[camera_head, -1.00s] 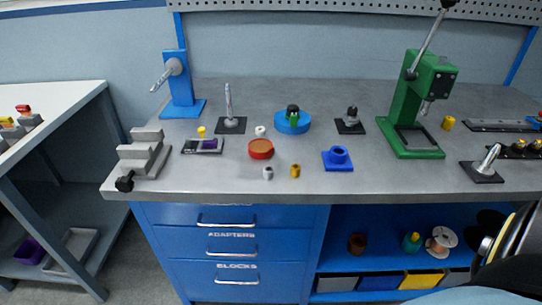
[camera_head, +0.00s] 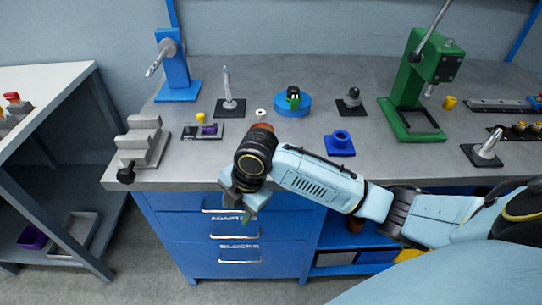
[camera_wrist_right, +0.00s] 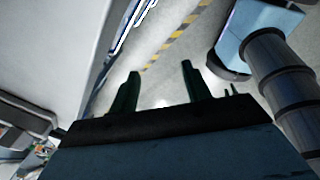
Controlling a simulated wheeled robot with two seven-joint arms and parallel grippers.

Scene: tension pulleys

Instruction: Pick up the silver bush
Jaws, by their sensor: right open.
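The silver bush does not show now; my right arm covers the part of the table front where it stood a second ago, beside a small gold bush that is hidden too. My right gripper (camera_head: 248,208) hangs in front of the table's front edge, over the drawers, pointing down. In the right wrist view its two dark green fingers (camera_wrist_right: 160,85) are spread apart with nothing between them, above the floor. My left gripper is not in view.
The grey table (camera_head: 370,165) carries a grey stepped block (camera_head: 142,143), a blue stand (camera_head: 175,70), a blue round fixture (camera_head: 292,104), a blue flanged block (camera_head: 340,143) and a green press (camera_head: 420,85). A red dish (camera_head: 264,126) is partly covered by my wrist.

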